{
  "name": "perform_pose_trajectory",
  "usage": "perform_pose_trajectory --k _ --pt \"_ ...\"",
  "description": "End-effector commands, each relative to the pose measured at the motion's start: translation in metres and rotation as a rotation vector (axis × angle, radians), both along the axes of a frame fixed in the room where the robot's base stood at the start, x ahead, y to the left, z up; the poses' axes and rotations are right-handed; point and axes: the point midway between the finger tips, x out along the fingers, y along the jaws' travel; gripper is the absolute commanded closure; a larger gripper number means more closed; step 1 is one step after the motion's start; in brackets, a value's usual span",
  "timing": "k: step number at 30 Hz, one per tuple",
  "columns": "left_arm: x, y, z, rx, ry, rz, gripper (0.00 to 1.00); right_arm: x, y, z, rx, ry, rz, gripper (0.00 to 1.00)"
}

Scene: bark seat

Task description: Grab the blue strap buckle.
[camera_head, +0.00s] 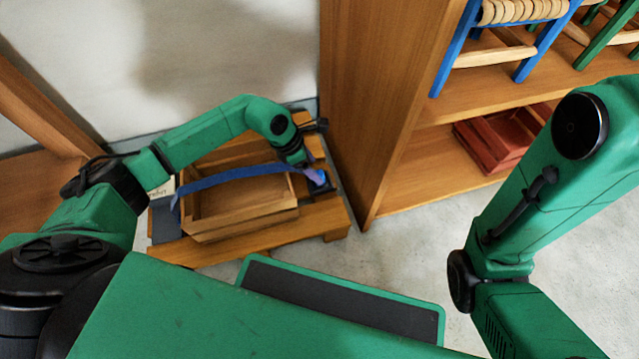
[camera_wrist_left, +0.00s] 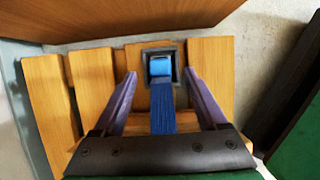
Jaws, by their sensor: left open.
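The blue strap buckle (camera_wrist_left: 160,66) sits in a dark square frame on the wooden slats, in the upper middle of the left wrist view. A blue strap (camera_wrist_left: 163,108) runs from it toward my gripper's palm. In the head view the strap (camera_head: 228,176) arches over a wooden crate. My left gripper (camera_wrist_left: 160,78) is open, with one purple finger on each side of the strap and buckle, and a gap shows on both sides. In the head view the gripper (camera_head: 312,174) is small at the crate's right end, and the buckle is hard to make out there. My right gripper is out of view.
The open wooden crate (camera_head: 240,198) rests on a low slatted wooden bench (camera_head: 262,231). Grey floor is clear at the lower right.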

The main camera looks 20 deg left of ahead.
Motion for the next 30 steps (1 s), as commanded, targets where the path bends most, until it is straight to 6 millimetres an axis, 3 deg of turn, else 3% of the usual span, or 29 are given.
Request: perform_pose_trajectory --k 3,6,13,14,19,30 --pt "0.004 -0.007 -0.029 0.0 0.001 0.0 0.25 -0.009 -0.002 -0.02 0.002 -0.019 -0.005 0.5" --pt "0.008 -0.014 -0.043 -0.003 0.001 0.0 0.25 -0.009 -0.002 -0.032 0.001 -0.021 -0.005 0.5" --pt "0.01 -0.016 -0.042 -0.001 0.0 0.001 0.25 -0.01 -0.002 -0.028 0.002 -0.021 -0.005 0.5" --pt "0.009 -0.016 -0.042 -0.001 0.0 0.001 0.33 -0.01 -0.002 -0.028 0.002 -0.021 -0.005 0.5" --pt "0.009 -0.016 -0.042 -0.001 0.0 0.001 0.98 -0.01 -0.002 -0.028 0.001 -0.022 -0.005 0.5" --pt "0.01 -0.016 -0.037 -0.002 -0.001 0.001 1.0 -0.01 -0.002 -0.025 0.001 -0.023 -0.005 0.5"
